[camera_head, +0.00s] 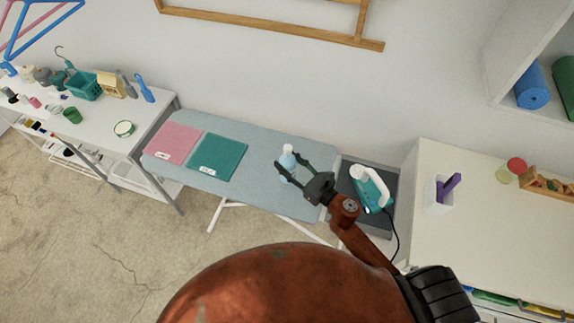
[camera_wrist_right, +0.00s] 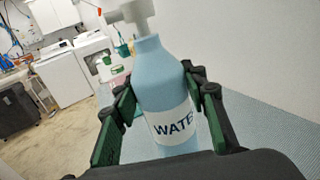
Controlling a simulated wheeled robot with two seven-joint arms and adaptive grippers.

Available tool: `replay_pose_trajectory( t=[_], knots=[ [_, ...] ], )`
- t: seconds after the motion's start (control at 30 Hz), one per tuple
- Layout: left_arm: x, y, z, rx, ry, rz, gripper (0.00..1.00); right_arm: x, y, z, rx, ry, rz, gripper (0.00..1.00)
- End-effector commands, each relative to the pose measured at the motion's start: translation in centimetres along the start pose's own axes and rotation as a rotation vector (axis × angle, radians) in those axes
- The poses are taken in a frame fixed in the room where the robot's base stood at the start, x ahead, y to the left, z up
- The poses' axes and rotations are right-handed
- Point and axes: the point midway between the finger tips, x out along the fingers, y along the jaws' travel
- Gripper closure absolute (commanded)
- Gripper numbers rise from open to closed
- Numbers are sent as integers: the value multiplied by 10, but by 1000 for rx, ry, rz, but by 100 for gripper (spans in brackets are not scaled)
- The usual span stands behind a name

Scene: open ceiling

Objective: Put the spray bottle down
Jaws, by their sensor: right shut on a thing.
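The spray bottle (camera_head: 287,161) is light blue with a white spray head. It is between the fingers of my right gripper (camera_head: 291,172), over the right part of the grey-blue ironing board (camera_head: 262,186). In the right wrist view the bottle (camera_wrist_right: 158,75) stands roughly upright between the green-padded fingers, with a white label reading "WATE". The right gripper (camera_wrist_right: 160,115) is shut on it. Its base is hidden, so I cannot tell whether it touches the board. My left gripper is not in view.
A pink folded cloth (camera_head: 172,143) and a teal one (camera_head: 219,157) lie on the board's left part. A teal and white iron (camera_head: 371,188) stands at its right end. A cluttered white table (camera_head: 98,128) is at left, a cream cabinet (camera_head: 480,225) at right.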

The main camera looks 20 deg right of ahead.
Motion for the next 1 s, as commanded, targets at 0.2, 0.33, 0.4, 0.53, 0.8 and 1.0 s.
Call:
replay_pose_trajectory(
  t=[0.2,0.33,0.4,0.53,0.8,1.0],
  knots=[
    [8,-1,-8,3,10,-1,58,16,-19,-28,-1,-1,-1,91],
    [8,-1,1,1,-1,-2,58,19,-23,-35,0,-1,-1,91],
    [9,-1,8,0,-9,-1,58,22,-26,-42,1,-1,-1,91],
    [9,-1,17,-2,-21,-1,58,21,-26,-61,3,0,-2,91],
    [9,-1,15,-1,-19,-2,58,20,-26,-69,-2,-1,0,91],
    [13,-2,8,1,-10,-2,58,20,-26,-72,-2,-1,0,91]
  ],
)
